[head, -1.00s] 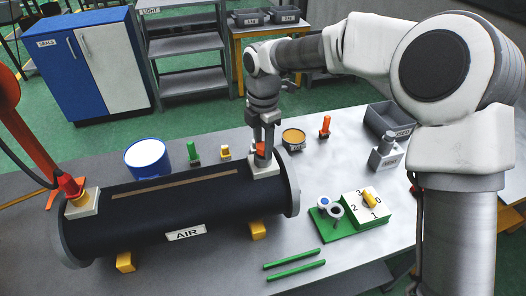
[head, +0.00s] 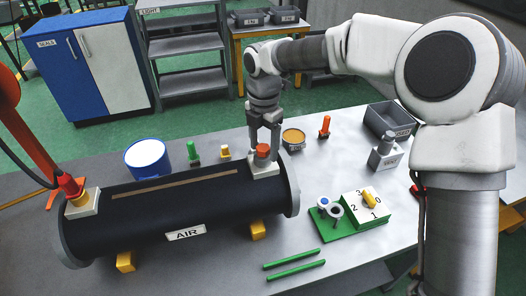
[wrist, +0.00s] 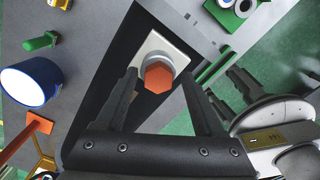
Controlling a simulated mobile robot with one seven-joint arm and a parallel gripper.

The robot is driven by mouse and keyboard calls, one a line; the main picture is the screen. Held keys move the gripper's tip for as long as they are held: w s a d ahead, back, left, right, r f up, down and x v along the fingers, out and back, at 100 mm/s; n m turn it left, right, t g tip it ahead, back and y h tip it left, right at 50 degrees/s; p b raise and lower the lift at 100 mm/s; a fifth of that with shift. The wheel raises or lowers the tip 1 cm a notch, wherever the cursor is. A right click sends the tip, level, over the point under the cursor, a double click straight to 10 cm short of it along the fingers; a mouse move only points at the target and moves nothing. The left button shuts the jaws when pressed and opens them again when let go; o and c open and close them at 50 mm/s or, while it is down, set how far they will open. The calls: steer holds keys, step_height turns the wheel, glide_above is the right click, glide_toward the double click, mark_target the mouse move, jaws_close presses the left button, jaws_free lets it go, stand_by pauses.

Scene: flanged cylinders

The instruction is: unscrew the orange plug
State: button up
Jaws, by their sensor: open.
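The orange plug (head: 263,149) has a hexagonal head and sits upright in a grey round collar on a pale square block (head: 266,170). The block is on the right end of the black AIR cylinder (head: 190,205). In the wrist view the plug (wrist: 158,78) shows its flat hexagonal top, with the collar beside it. My gripper (head: 263,152) points down over the plug and is open. In the wrist view its fingertips (wrist: 158,76) stand on either side of the plug with visible gaps. I cannot tell how far down the plug the tips reach.
A blue-rimmed white tub (head: 147,158), a green plug (head: 193,153) and an orange-topped tin (head: 293,138) stand behind. A green-based dial block (head: 362,210) is to the right.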

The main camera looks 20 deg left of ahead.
mark_target(264, 148)
steer(key=shift+r+p, duration=2.8)
steer(key=shift+r, duration=0.25)
steer(key=shift+d+r, duration=0.15)
steer(key=shift+d, duration=0.1)
steer(key=s+d+r+m+t+b, duration=0.1)
steer(key=d+r+m, duration=0.2)
steer(key=d+m, duration=0.3)
steer(key=s+d+r+m+t+h+b, duration=0.1)
steer(key=s+d+r+m, duration=0.2)
steer(key=d, duration=0.5)
steer(key=d+r+m+t+b, duration=0.1)
steer(key=d+r+m, duration=0.2)
steer(key=d+m, duration=0.35)
steer(key=s+d+f+m+t+y+b, duration=0.1)
steer(key=s+d+m+t+b, duration=0.1)
steer(key=s+d+m, duration=1.2)
steer(key=d+m, duration=0.1)
steer(key=m, duration=0.1)
steer(key=shift+f+m+t, duration=0.3)
steer(key=shift+m, duration=0.05)
